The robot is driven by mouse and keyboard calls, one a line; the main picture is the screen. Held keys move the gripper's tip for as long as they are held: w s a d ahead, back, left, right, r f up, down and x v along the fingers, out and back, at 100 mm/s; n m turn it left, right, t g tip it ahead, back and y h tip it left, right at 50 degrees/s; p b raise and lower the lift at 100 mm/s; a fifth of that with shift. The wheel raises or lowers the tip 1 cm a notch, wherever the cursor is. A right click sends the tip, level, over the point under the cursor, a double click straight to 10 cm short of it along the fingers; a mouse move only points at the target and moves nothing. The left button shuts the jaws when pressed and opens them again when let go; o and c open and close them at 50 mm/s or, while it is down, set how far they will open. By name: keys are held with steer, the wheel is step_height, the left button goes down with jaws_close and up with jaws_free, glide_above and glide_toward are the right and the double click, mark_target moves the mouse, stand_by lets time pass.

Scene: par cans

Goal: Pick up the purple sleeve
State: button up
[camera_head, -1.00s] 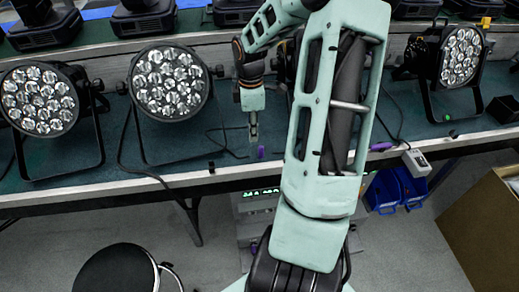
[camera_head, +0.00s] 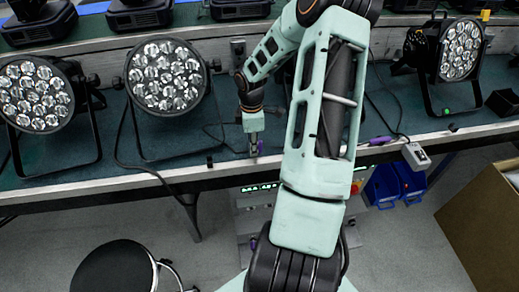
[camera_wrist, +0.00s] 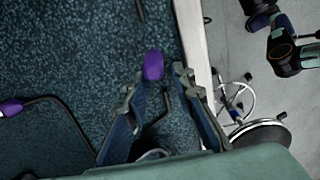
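A small purple sleeve (camera_wrist: 153,66) lies on the dark green bench top near its front edge. In the wrist view it sits at the tips of my gripper (camera_wrist: 157,78), between the two spread fingers. The fingers are open, and I see no clear contact with it. A dark, thin piece runs from below the sleeve back between the fingers. In the head view my gripper (camera_head: 254,149) points down at the bench front, and the sleeve is mostly hidden by it. A second purple piece (camera_wrist: 11,107), on a black cable, lies off to the left in the wrist view.
Two par cans (camera_head: 166,78) (camera_head: 37,96) stand left of my gripper, and another par can (camera_head: 461,50) stands at the right. A small black piece (camera_head: 209,161) sits on the bench edge. A stool (camera_head: 112,270) and a cardboard box (camera_head: 485,215) stand on the floor.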

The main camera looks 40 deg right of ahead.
steer(key=c, duration=0.6)
steer(key=shift+r, duration=0.1)
steer(key=shift+r, duration=0.5)
step_height(320, 180, up, 2)
steer(key=shift+d+r, duration=0.1)
steer(key=shift+r, duration=0.15)
steer(key=s+d+r+p, duration=0.1)
steer(key=s+r, duration=0.2)
steer(key=s, duration=0.1)
steer(key=s+d+r, duration=0.2)
steer(key=s+r, duration=0.1)
steer(key=s, duration=0.1)
steer(key=s+d+r+p, duration=0.1)
steer(key=s+r, duration=0.2)
steer(key=s, duration=0.2)
steer(key=shift+s+d+r+p, duration=0.1)
steer(key=shift+d+r+p, duration=0.1)
steer(key=shift+d+p, duration=0.1)
